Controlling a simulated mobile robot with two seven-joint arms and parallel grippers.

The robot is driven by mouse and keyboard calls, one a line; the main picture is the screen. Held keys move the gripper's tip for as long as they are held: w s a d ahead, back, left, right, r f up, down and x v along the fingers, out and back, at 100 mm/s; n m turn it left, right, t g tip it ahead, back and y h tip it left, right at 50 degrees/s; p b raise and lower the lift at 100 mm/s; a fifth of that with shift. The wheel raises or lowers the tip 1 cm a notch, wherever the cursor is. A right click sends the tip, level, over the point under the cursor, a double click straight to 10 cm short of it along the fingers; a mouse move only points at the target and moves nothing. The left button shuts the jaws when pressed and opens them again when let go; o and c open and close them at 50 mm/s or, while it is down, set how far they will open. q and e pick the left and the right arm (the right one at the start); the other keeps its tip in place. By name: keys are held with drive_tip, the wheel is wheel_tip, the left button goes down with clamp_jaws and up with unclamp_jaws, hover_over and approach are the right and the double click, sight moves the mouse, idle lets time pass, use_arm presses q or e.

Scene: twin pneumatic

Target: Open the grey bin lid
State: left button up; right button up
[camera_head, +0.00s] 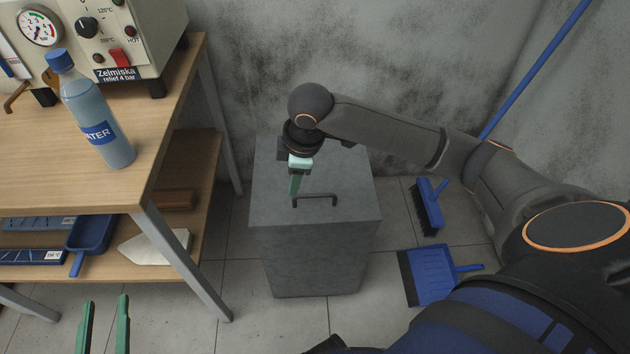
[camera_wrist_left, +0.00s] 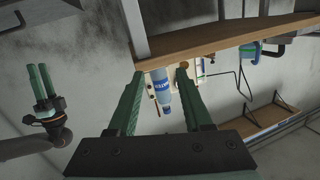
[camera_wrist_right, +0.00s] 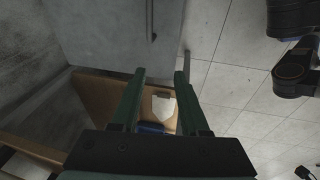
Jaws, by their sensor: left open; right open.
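The grey bin (camera_head: 320,250) stands on the floor with its lid (camera_head: 350,185) shut flat on top. A dark bar handle (camera_head: 318,195) sits on the lid near its front edge. My right gripper (camera_head: 293,187) is open above the lid, near the left end of the handle; whether it touches cannot be told. In the right wrist view the bin (camera_wrist_right: 110,40) and the handle (camera_wrist_right: 152,18) show at the top, beyond the open, empty fingers. My left gripper (camera_head: 103,308) is open and empty, low at the bottom left, away from the bin.
A wooden workbench (camera_head: 160,115) stands left of the bin, with a water bottle (camera_head: 98,115) and a machine (camera_head: 115,35) on it. A blue brush (camera_head: 430,207) and dustpan (camera_head: 432,275) lie right of the bin. The wall is close behind the bin.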

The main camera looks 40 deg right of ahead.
drive_tip(key=h+b, duration=0.1)
drive_tip(key=b, duration=0.1)
approach(315, 195)
drive_tip(key=shift+g+h, duration=0.3)
drive_tip(key=shift+g, duration=0.2)
drive_tip(key=f+b, duration=0.1)
drive_tip(key=f, duration=0.1)
drive_tip(key=w+f+b, duration=0.1)
drive_tip(key=f+b, duration=0.2)
drive_tip(key=shift+w+f, duration=0.4)
drive_tip(key=shift+f, duration=0.4)
drive_tip(key=shift+w+d+f+b, duration=0.1)
drive_tip(key=shift+f+b, duration=0.3)
drive_tip(key=shift+f, duration=0.1)
use_arm(q)
drive_tip(key=s+d+r+m+t+h, duration=0.1)
drive_tip(key=s+r+m+t+h, duration=0.1)
drive_tip(key=r, duration=0.6)
drive_tip(key=s+d+r+m+t+h, duration=0.1)
drive_tip(key=s+r+m+t+h, duration=0.2)
drive_tip(key=s+r+m+h, duration=0.2)
wheel_tip(315, 195, up, 4)
drive_tip(key=m+h, duration=0.1)
drive_tip(key=h, duration=0.2)
drive_tip(key=shift+t+h, duration=0.3)
use_arm(e)
drive_tip(key=shift+c, duration=0.3)
clamp_jaws()
use_arm(q)
drive_tip(key=shift+f, duration=0.1)
